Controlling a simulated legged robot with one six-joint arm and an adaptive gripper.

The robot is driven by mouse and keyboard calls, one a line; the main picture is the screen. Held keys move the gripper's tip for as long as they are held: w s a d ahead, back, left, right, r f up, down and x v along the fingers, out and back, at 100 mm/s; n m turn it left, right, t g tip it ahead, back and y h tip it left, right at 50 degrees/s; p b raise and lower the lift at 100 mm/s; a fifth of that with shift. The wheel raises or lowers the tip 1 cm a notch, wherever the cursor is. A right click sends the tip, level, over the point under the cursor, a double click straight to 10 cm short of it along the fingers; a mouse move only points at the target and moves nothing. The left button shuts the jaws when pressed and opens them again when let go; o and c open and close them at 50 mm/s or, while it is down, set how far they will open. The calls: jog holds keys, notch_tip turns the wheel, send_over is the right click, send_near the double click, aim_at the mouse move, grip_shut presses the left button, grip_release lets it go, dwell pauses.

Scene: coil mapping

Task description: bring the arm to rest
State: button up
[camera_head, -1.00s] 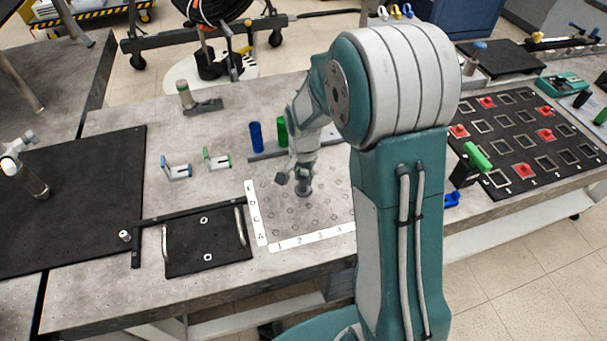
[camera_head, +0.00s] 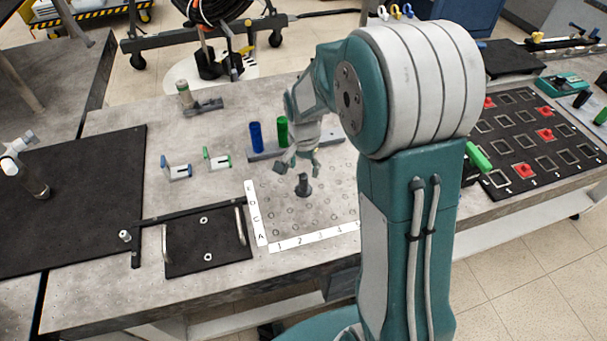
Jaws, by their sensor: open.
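My gripper (camera_head: 297,164) is above the lettered and numbered hole grid (camera_head: 330,222) on the grey table, in the head view. Its fingers are apart and empty. A dark grey peg (camera_head: 303,186) stands upright on the grid just below the fingers, with a small gap between them. My arm's large upper links cover the right part of the grid and part of the table behind it.
A blue cylinder (camera_head: 256,137) and a green cylinder (camera_head: 282,130) stand in a grey holder behind the gripper. Blue (camera_head: 176,168) and green (camera_head: 217,160) brackets sit left. A black plate with handles (camera_head: 207,240) lies front left. A black board with red pieces (camera_head: 525,140) is right.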

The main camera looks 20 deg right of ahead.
notch_tip(320, 180, up, 8)
jog(key=s+r+n+t, duration=0.2)
jog(key=s+r+n, duration=0.2)
jog(key=s, duration=0.6)
jog(key=s+r+n+t, duration=0.3)
jog(key=s+r+n, duration=0.2)
jog(key=s, duration=0.6)
jog(key=shift+r+t, duration=0.3)
jog(key=shift+r, duration=0.6)
